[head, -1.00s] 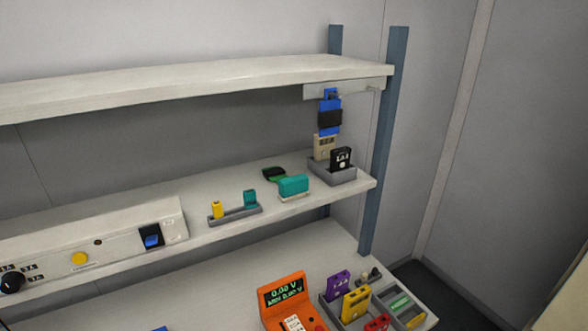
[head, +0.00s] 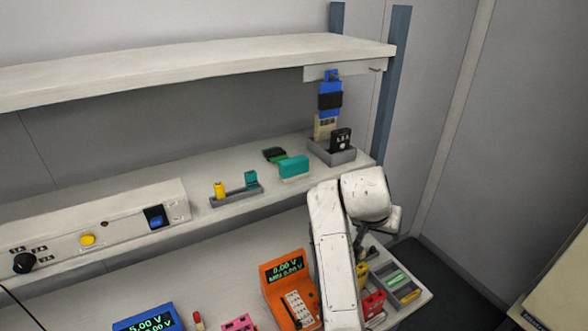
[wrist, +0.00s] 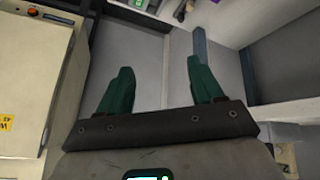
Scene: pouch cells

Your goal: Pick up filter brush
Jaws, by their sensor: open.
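A teal block with a pale underside (head: 294,167) lies on the middle shelf in the head view; it may be the filter brush, but I cannot tell for sure. A dark piece with green edges (head: 274,155) lies just behind it to the left. My gripper shows in the wrist view (wrist: 160,66), its two green fingers wide apart with nothing between them. The wrist view faces floor, wall and a blue post, with no brush between the fingers. In the head view my arm stands at the right, in front of the lower bench, and its fingers are not clearly visible.
A grey holder (head: 343,157) with a black item stands right of the teal block. A small tray (head: 236,199) with yellow and teal pieces lies to its left. The upper shelf (head: 200,70) overhangs. An orange meter (head: 290,285) and a divided tray (head: 407,296) are below.

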